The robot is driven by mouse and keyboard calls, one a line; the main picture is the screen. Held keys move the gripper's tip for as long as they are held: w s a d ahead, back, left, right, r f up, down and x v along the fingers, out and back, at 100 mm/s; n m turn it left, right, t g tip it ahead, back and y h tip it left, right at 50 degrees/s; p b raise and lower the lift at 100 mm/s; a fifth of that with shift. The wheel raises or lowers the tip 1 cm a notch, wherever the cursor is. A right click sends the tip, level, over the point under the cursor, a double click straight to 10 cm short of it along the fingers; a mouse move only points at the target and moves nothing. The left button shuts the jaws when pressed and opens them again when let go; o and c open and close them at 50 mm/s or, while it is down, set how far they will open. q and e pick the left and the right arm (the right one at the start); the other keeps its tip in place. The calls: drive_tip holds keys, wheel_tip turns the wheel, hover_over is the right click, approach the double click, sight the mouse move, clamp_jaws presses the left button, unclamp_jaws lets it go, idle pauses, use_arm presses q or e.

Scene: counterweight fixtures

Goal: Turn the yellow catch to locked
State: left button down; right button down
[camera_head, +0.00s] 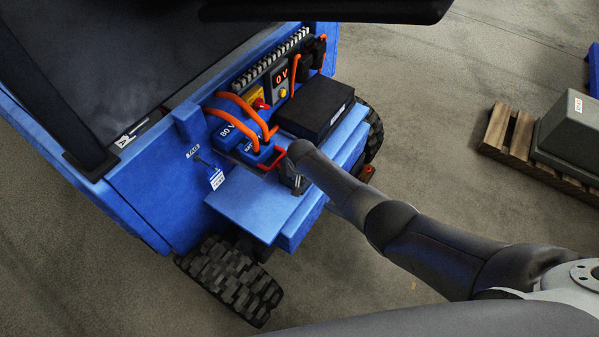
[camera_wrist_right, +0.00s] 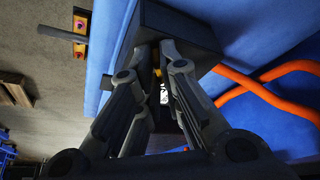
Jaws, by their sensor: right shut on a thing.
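My right arm reaches in from the right in the camera_head view, with its gripper (camera_head: 294,184) low over the blue ledge beside the black box (camera_head: 316,108). In the right wrist view the two fingers of the right gripper (camera_wrist_right: 154,56) are nearly together at the near face of the black box (camera_wrist_right: 178,28). A small yellow part, likely the yellow catch (camera_wrist_right: 157,72), shows between the fingers. The fingers hide most of it, so its turn position cannot be read. In the camera_head view I cannot see the catch. My left gripper is not in view.
Orange cables (camera_head: 240,122) loop from a blue 80 V connector (camera_head: 229,134) and pass close to the gripper. A pallet (camera_head: 512,134) with a grey block (camera_head: 572,128) is far right.

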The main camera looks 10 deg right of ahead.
drive_tip(key=c, duration=1.6)
unclamp_jaws()
drive_tip(key=shift+r, duration=0.1)
drive_tip(key=v, duration=1.2)
